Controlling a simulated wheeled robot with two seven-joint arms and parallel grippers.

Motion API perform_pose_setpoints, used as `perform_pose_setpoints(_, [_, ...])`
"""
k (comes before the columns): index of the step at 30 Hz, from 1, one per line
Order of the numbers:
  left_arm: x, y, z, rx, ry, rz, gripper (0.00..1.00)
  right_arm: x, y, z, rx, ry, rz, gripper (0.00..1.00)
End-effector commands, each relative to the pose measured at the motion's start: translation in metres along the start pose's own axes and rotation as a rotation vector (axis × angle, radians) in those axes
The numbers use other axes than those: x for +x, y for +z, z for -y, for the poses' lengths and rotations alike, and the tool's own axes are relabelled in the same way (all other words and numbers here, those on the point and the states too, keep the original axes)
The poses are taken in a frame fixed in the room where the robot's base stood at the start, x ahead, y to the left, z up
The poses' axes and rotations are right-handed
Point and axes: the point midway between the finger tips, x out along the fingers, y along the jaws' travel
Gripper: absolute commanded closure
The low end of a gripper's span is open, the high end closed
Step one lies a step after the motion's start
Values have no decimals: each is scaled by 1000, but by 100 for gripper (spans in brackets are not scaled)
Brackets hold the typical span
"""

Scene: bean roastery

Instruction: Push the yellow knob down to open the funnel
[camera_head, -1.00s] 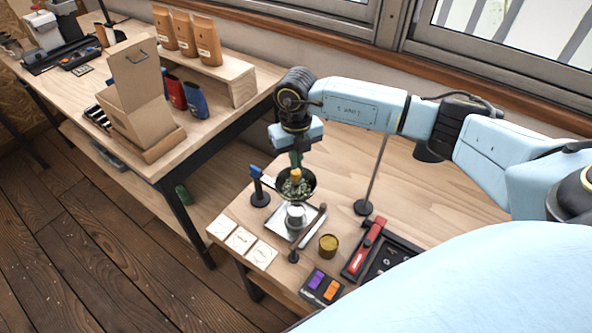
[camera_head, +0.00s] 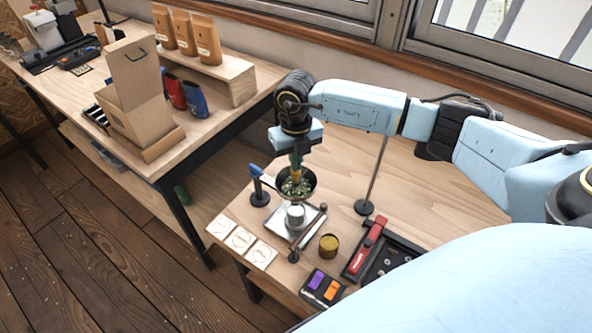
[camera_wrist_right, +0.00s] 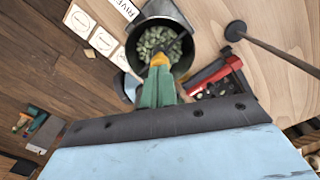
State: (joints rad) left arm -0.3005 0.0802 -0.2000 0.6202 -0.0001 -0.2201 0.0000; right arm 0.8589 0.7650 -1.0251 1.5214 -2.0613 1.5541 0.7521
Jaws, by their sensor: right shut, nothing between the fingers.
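The funnel (camera_head: 311,187) is a dark round bowl holding green beans, on a stand on the near table. It also shows in the wrist view (camera_wrist_right: 187,52). The yellow knob (camera_wrist_right: 160,59) is at the middle of the funnel, among the beans. My right gripper (camera_head: 296,165) points down over the funnel with its green fingers shut and empty. In the wrist view its fingertips (camera_wrist_right: 158,72) meet right at the knob and partly cover it. I cannot tell for sure whether they touch. My left gripper is not in view.
A silver scale (camera_head: 306,231) with a white cup (camera_head: 295,213) stands under the funnel. A blue-handled tool (camera_head: 257,180), a thin post (camera_head: 376,170), a gold tin (camera_head: 328,245) and a black tray (camera_head: 395,262) are around it. The table's back right is clear.

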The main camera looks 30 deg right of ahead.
Motion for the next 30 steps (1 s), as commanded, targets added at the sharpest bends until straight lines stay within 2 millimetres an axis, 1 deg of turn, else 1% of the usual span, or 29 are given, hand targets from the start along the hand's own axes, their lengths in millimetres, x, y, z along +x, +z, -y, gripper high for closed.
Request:
perform_pose_setpoints(18, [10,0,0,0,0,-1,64,13,0,0,0,0,0,100])
perform_pose_setpoints(23, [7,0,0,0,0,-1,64,10,0,0,0,0,0,100])
perform_pose_setpoints(30, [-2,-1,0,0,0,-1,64,-2,0,0,0,1,0,100])
